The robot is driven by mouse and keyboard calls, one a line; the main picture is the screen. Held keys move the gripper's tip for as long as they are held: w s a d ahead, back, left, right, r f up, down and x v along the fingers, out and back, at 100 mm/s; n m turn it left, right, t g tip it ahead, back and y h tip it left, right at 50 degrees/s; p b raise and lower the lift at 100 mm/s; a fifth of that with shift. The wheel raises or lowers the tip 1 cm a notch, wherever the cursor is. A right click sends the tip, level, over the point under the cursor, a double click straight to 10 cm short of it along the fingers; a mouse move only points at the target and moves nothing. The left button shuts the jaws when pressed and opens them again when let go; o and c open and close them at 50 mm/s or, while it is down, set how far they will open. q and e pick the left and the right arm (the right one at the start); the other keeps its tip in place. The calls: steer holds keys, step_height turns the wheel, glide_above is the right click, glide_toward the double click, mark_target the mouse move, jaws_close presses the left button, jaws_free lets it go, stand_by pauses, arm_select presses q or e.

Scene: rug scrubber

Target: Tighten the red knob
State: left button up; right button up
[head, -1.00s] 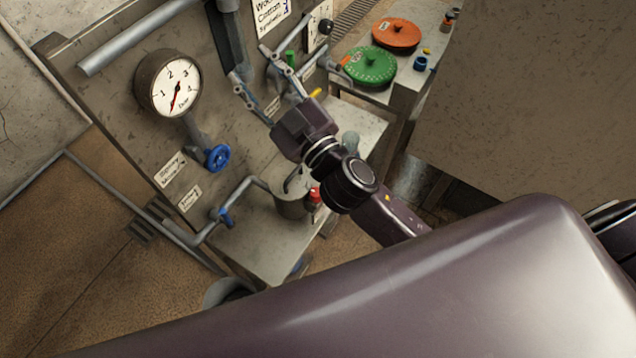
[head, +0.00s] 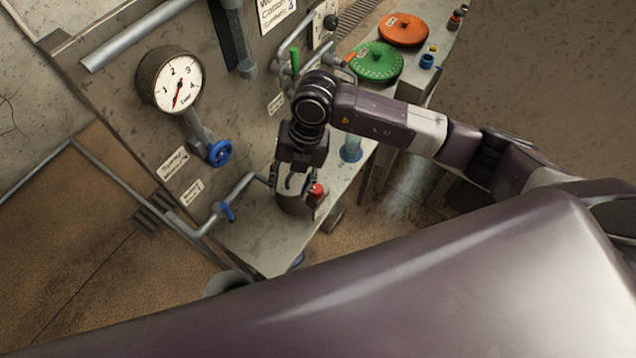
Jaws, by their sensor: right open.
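The red knob (head: 317,190) is small and sits on the right side of a grey metal pot (head: 290,206) on the bench. My right gripper (head: 289,184) points down at the pot, with its fingers spread and nothing seen between them. Its fingers are just left of the red knob and look apart from it. Part of the pot's rim is hidden behind the fingers. My left gripper is out of view.
A panel behind holds a pressure gauge (head: 170,82), a blue valve wheel (head: 219,153) and pipes. A smaller blue handle (head: 227,212) is left of the pot.

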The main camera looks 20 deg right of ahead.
mark_target(317, 188)
steer(key=d+h, duration=0.1)
steer(key=d, duration=0.1)
steer(key=w+d+h, duration=0.1)
steer(key=d, duration=0.1)
steer(key=w+d+m+h, duration=0.1)
steer(key=d, duration=0.2)
steer(key=shift+f, duration=0.2)
step_height(317, 188, down, 7)
steer(key=p, duration=0.2)
steer(key=shift+r+p, duration=0.15)
steer(key=shift+p, duration=0.15)
steer(key=shift+f, duration=0.4)
steer(key=shift+c, duration=0.4)
jaws_close()
